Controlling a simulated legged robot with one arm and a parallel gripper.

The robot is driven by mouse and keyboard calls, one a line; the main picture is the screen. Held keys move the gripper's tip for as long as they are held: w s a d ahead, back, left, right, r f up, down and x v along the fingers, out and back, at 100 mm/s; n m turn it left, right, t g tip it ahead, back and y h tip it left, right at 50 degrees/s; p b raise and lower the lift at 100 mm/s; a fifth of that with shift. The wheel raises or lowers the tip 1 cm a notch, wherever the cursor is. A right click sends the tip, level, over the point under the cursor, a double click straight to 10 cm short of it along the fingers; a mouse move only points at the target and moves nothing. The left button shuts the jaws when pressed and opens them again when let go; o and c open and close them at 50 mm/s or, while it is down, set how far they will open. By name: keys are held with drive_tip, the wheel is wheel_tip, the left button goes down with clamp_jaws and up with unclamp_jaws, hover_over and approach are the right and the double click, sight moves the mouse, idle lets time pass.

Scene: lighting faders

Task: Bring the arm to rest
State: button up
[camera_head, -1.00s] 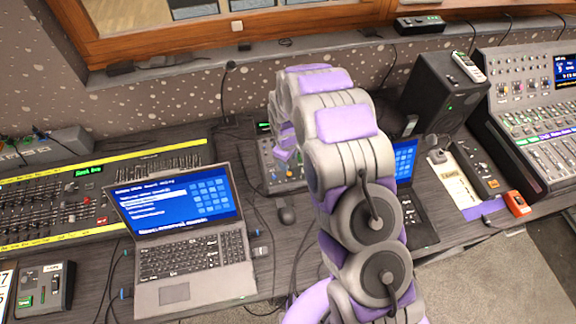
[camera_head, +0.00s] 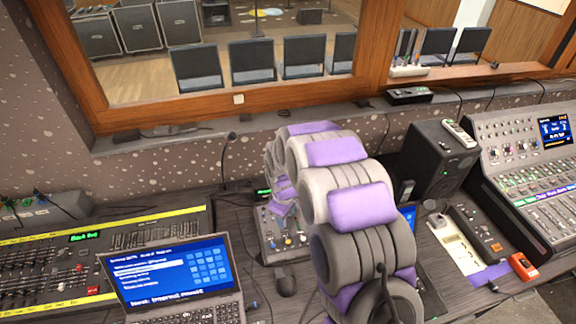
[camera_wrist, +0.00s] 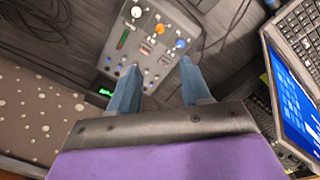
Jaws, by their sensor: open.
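My arm reaches forward over the desk in the head view, with grey and purple links covering the middle of the picture. In the wrist view my gripper (camera_wrist: 158,85) is open, its two blue-grey fingers apart with nothing between them. Beyond the fingers is a small grey control box (camera_wrist: 152,40) with white, orange and blue knobs. The gripper looks to be above or near this box; I cannot tell the gap. The box also shows in the head view (camera_head: 270,240), partly covered by my arm.
A laptop (camera_head: 172,275) and a fader console (camera_head: 60,262) are on the left. A mouse (camera_head: 286,286) is beside the box. A second laptop is mostly behind my arm. A black speaker (camera_head: 436,160), a mixing console (camera_head: 520,165) and a red device (camera_head: 523,266) are on the right.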

drive_tip(key=s+d+r+m+g+b, duration=0.1)
drive_tip(key=s+d+r+m, duration=0.2)
drive_tip(key=s+d+r, duration=0.4)
drive_tip(key=s+d+r+m+b, duration=0.1)
drive_tip(key=s+d+r+m, duration=0.25)
drive_tip(key=s+r, duration=0.5)
drive_tip(key=s+d+r+m+g, duration=0.1)
drive_tip(key=s+d+r+m, duration=0.1)
drive_tip(key=s, duration=0.9)
drive_tip(key=s+d+r+m, duration=0.2)
drive_tip(key=s+d+m, duration=0.1)
drive_tip(key=s, duration=0.9)
drive_tip(key=shift+s+d+m+g+b, duration=0.15)
drive_tip(key=shift+d+m+g+b, duration=0.25)
drive_tip(key=shift+d, duration=0.35)
